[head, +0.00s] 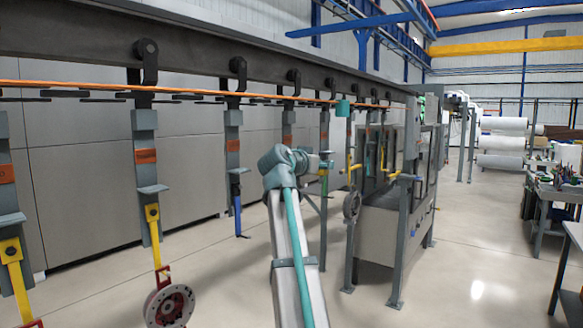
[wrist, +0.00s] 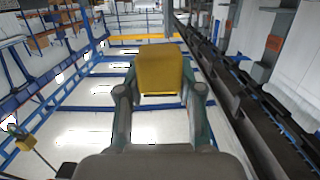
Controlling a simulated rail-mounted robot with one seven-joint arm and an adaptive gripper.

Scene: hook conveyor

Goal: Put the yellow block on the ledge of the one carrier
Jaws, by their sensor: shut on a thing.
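The yellow block (wrist: 160,72) is between the two fingers of my gripper (wrist: 160,93) in the wrist view, and the gripper is shut on it. In the head view my gripper (head: 325,164) is small, at the end of my arm, and I cannot clearly make out the block there. Grey carriers hang in a row from the overhead rail. The near carrier (head: 145,122) has an orange label and a grey ledge (head: 153,189). A further carrier (head: 233,120) has a ledge (head: 237,171) with a blue hook below it. The block appears clear of any ledge.
A yellow hook holding a red-and-grey wheel (head: 170,304) hangs below the near carrier. A grey machine enclosure (head: 390,220) stands right of my gripper. Workbenches (head: 552,200) and white rolls (head: 502,143) are farther right. The floor (head: 470,270) between is open.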

